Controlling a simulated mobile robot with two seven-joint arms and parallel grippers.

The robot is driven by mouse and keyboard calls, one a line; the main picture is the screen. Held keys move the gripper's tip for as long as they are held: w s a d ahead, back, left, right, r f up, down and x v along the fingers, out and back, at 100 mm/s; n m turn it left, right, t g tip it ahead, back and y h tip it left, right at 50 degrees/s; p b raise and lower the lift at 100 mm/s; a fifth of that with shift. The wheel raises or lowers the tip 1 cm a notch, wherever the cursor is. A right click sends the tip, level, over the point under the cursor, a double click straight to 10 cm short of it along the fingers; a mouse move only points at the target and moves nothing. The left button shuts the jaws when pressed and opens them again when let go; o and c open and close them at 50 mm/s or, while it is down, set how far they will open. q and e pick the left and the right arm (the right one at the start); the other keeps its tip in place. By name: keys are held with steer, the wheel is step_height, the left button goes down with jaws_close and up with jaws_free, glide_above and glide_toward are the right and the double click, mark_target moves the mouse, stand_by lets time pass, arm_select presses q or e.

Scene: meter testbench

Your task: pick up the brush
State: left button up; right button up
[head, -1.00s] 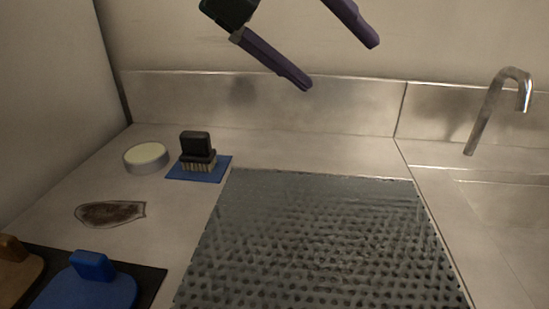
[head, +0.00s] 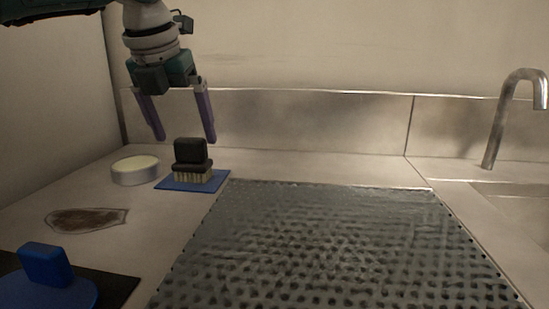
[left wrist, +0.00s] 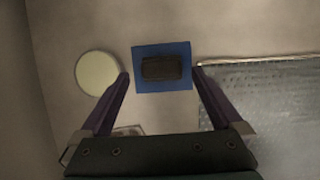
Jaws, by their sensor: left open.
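The brush (head: 192,156) has a black block handle and pale bristles, and stands bristles down on a blue mat (head: 218,181). In the left wrist view the brush (left wrist: 161,68) shows from above on the blue mat (left wrist: 150,49), just beyond the fingertips and between their lines. My left gripper (head: 184,139) is open and empty, with its purple fingers pointing down above and around the handle's line. It also shows in the left wrist view (left wrist: 160,76). I cannot tell its exact height over the brush. My right gripper is in neither view.
A round pale-topped tin (head: 136,170) stands left of the mat. A dark stain-like patch (head: 86,219) lies in front of it. A blue handled tool (head: 45,275) is at front left. The perforated grey panel (head: 330,245) fills the middle; a tap (head: 515,115) stands at right.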

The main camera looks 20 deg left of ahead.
mark_target(189, 138)
arm_select(q)
steer(key=shift+w+x, duration=0.25)
steer(key=shift+x, duration=1.4)
steer(key=shift+c, duration=0.4)
steer(key=shift+r, duration=0.1)
steer(key=c, duration=1.3)
